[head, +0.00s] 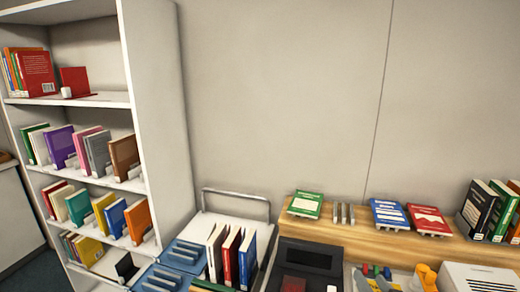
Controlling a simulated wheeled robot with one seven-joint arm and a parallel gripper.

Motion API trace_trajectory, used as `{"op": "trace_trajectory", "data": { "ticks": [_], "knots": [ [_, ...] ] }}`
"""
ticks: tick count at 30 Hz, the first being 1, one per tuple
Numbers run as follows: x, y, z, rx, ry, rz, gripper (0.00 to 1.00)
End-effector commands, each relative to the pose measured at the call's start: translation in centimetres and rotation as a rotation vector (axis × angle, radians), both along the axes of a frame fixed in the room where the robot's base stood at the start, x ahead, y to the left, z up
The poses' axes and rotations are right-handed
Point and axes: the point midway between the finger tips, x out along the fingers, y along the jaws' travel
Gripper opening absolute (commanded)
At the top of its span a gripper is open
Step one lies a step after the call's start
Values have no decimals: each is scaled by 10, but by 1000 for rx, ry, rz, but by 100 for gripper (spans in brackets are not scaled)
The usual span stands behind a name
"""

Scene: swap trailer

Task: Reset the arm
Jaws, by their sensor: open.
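My arm and my gripper do not show in the head view. The places around me show instead: a tall white bookshelf (158,110) on the left, a cart (235,222) with a metal handle at the bottom middle, and a wooden ledge (352,232) along the wall on the right.
The bookshelf holds upright books on several levels. Several books (230,255) stand on the cart beside blue slotted holders (180,255). Books (388,213) lie on the ledge; others (485,208) stand at its right end. A black box (312,258) sits in front. The wall above is bare.

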Motion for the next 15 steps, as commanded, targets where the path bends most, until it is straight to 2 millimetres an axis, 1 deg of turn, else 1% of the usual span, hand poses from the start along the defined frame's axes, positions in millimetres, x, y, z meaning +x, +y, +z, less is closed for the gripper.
{"op": "trace_trajectory", "data": {
  "ticks": [1, 5, 11, 15],
  "knots": [
    [-17, 10, -4, 10, -32, -12, 45],
    [-61, 23, -4, 9, -120, -51, 45],
    [-137, 36, -3, -22, -210, -108, 45],
    [-193, 43, 0, -61, -246, -132, 45]
  ]
}}
